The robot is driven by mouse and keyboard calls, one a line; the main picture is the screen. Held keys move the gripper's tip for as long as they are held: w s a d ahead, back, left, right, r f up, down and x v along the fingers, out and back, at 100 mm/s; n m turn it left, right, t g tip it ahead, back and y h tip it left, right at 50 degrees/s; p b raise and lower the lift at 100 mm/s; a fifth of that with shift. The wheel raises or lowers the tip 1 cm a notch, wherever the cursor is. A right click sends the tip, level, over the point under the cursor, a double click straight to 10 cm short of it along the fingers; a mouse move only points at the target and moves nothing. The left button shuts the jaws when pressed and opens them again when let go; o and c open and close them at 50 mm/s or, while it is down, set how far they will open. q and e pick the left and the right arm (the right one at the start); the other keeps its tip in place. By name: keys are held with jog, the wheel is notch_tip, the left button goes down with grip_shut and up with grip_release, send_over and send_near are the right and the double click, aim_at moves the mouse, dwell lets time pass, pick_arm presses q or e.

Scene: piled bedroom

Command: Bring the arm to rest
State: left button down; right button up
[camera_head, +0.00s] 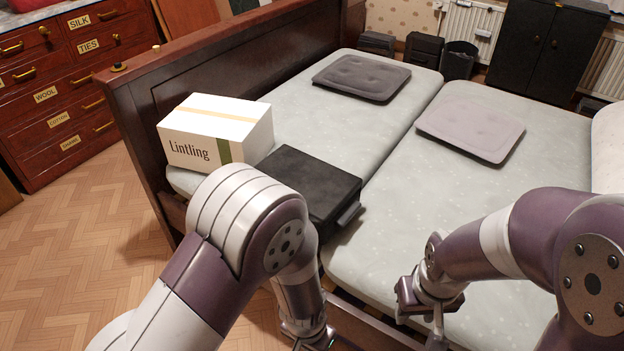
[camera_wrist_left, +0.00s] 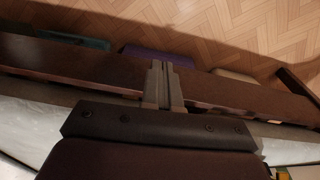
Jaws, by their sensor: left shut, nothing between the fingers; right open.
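My left arm comes in from the left in the head view, its wrist low at the bottom edge in front of the bed, where its gripper is mostly cut off. In the left wrist view my left gripper (camera_wrist_left: 160,72) is shut and empty, its fingers together above the dark wooden bed rail (camera_wrist_left: 70,65). My right gripper (camera_head: 430,337) hangs over the near part of the right mattress (camera_head: 480,205), pointing down. It is open, with nothing seen in it, and its tips are near the bottom edge.
A white Lintling box (camera_head: 215,130) and a black case (camera_head: 310,190) lie on the left mattress (camera_head: 290,100), close beyond my left arm. Two flat cushions, dark (camera_head: 361,77) and grey (camera_head: 470,128), lie farther back. Wooden floor (camera_head: 90,240) is free at left.

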pick_arm(q)
jog(key=a+r+n, duration=0.6)
jog(key=a+r, duration=0.9)
jog(key=a, duration=0.4)
notch_tip(320, 180, up, 27)
jog(key=p, duration=2.7)
jog(key=shift+s+d+f+t+y, duration=0.15)
jog(key=shift+d+t+y, duration=0.2)
jog(key=shift+t+y, duration=0.05)
